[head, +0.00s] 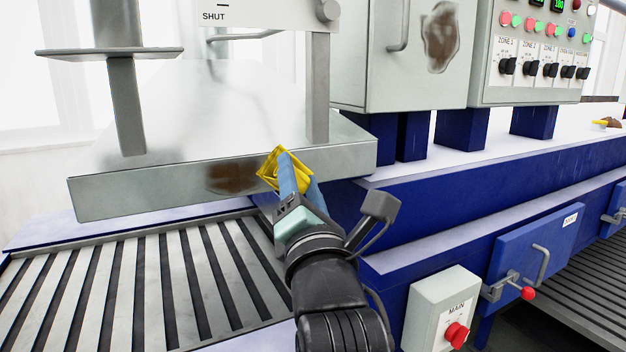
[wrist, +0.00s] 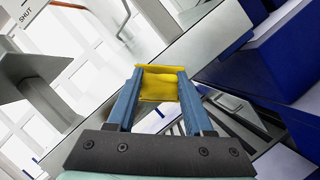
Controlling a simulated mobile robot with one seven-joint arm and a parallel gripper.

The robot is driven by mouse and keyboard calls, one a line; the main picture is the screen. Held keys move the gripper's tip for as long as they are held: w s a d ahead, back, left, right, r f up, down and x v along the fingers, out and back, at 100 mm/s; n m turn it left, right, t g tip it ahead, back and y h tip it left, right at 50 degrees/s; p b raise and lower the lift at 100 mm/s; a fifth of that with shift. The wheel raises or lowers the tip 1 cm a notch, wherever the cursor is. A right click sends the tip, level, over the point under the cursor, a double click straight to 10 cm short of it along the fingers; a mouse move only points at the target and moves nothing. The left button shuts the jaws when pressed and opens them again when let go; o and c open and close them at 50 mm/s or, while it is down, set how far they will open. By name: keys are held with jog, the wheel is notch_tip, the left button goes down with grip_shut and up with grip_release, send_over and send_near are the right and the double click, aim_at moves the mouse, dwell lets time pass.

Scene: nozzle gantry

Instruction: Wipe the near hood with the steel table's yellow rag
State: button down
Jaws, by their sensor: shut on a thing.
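My gripper (head: 289,174) is shut on the yellow rag (head: 270,170), which is bunched between the fingertips. The rag also shows in the wrist view (wrist: 158,88), between the two blue fingers. The near hood (head: 130,192) is a pale steel slab with a front lip above the slatted bed. A brown stain (head: 230,178) marks that lip, just left of the rag. The rag is in front of the lip's right part; I cannot tell whether it touches. The steel table is not clearly in view.
Slatted conveyor bed (head: 170,285) lies below the hood. A grey cabinet (head: 385,60) with its own brown stain (head: 440,38) stands behind right, beside a control panel (head: 530,50). A blue frame (head: 450,210), a MAIN switch box (head: 440,312) and a handled blue door (head: 535,245) lie right.

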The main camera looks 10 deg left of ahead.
jog(key=shift+s+a, duration=1)
jog(key=shift+a, duration=0.55)
jog(key=shift+s+a, duration=1.05)
jog(key=shift+a, duration=0.55)
jog(key=shift+s+a, duration=1)
jog(key=shift+a, duration=0.55)
jog(key=shift+s+f, duration=0.1)
jog(key=shift+s+d+b, duration=0.15)
jog(key=shift+s+d, duration=0.75)
jog(key=shift+s, duration=0.3)
jog(key=shift+s+d+b, duration=0.15)
jog(key=shift+s+d, duration=0.7)
jog(key=shift+s, duration=0.3)
jog(key=shift+s+d, duration=0.4)
jog(key=shift+s, duration=0.25)
jog(key=shift+s+d, duration=0.4)
jog(key=shift+s, duration=0.2)
